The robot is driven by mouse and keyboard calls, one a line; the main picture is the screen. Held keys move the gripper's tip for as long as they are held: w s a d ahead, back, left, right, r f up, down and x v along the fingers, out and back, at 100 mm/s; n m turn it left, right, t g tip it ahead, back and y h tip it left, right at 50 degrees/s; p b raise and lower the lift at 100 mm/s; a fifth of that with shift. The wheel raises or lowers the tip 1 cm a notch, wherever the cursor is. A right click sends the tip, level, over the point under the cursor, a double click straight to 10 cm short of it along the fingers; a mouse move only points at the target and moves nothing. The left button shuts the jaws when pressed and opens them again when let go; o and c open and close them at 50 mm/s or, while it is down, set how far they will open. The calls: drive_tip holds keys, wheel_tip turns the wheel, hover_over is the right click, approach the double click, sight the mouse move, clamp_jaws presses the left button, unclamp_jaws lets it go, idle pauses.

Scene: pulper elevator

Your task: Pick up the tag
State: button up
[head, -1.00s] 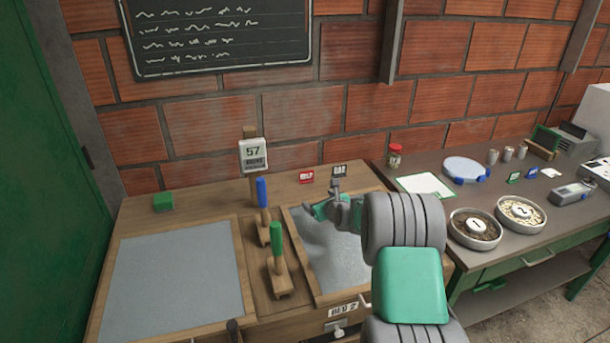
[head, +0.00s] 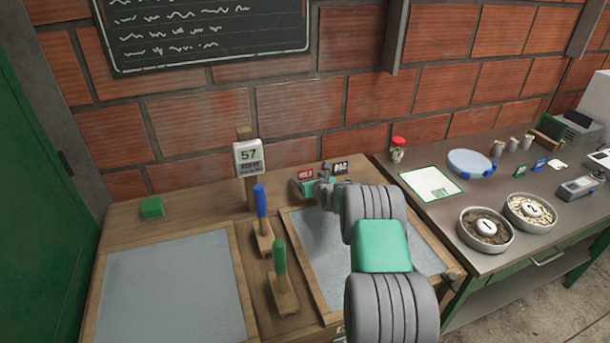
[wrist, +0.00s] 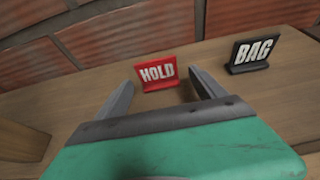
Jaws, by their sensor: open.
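A red tag reading HOLD (wrist: 157,75) stands upright on the wooden bench top at the back, near the brick wall. A black tag reading BAG (wrist: 251,54) stands to its right. In the head view the red tag (head: 305,174) and the black tag (head: 340,167) show just behind my gripper (head: 312,183). In the wrist view my gripper (wrist: 160,92) is open, with its two grey fingers on either side of the red tag's lower part. The tag appears between or just beyond the fingertips; contact is not visible.
Green-handled (head: 280,262) and blue-handled (head: 261,212) levers stand left of my arm. A sign reading 57 (head: 248,158) stands on a post behind them. A green block (head: 152,209) lies at the back left. The right counter holds bowls (head: 485,229) and a white sheet (head: 431,184).

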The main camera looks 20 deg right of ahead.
drive_tip(key=shift+x, duration=0.85)
drive_tip(key=shift+a, duration=0.1)
drive_tip(key=shift+c, duration=0.4)
drive_tip(key=shift+r, duration=0.1)
drive_tip(key=c, duration=1.3)
